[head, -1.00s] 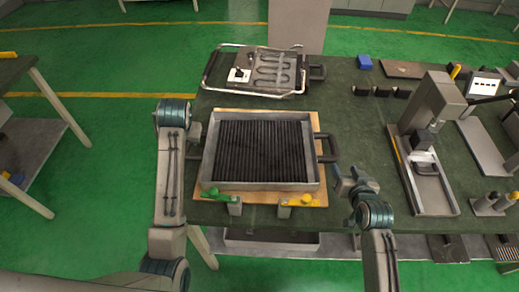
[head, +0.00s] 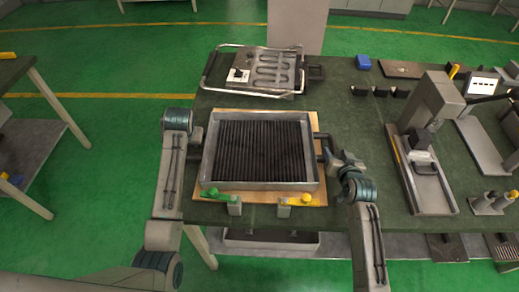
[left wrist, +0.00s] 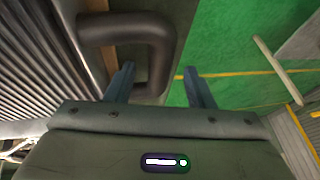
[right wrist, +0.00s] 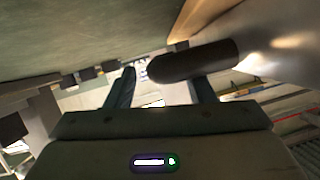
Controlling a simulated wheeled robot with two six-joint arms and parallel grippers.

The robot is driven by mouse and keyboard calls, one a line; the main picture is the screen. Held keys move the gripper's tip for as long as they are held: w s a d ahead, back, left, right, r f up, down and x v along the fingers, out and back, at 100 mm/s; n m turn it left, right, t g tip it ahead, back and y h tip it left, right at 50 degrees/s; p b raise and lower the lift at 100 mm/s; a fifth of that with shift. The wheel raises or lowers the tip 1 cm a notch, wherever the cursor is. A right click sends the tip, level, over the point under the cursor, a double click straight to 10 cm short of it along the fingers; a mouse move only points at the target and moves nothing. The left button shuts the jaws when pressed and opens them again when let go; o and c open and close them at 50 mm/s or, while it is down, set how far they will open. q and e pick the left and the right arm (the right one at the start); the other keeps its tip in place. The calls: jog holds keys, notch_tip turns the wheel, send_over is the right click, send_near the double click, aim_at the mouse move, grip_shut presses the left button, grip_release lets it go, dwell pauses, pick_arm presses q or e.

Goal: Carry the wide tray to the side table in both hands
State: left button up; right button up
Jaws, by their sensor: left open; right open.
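The wide tray (head: 209,160) is a grey metal tray with dark ribs inside, lying flat on a tan board on the green-topped bench. A dark handle sticks out at each side. In the left wrist view my left gripper (left wrist: 162,82) is open at the left handle (left wrist: 125,30), whose bar runs down between the fingers; the head view hides these fingers behind my arm. My right gripper (head: 333,158) is open beside the right handle (head: 322,136). In the right wrist view the handle (right wrist: 195,62) crosses ahead of the right finger; contact cannot be told.
Another table (head: 22,68), perhaps the side table, stands at the left across green floor. Green-knobbed (head: 211,192) and yellow-knobbed (head: 300,199) clamps sit at the tray's front edge. A wire-framed heater panel (head: 265,72) lies behind, and a press (head: 435,110) stands right.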

pick_arm(q)
jog(key=shift+x, duration=1.5)
pick_arm(e)
jog(key=shift+x, duration=1.45)
pick_arm(q)
grip_shut()
pick_arm(e)
grip_shut()
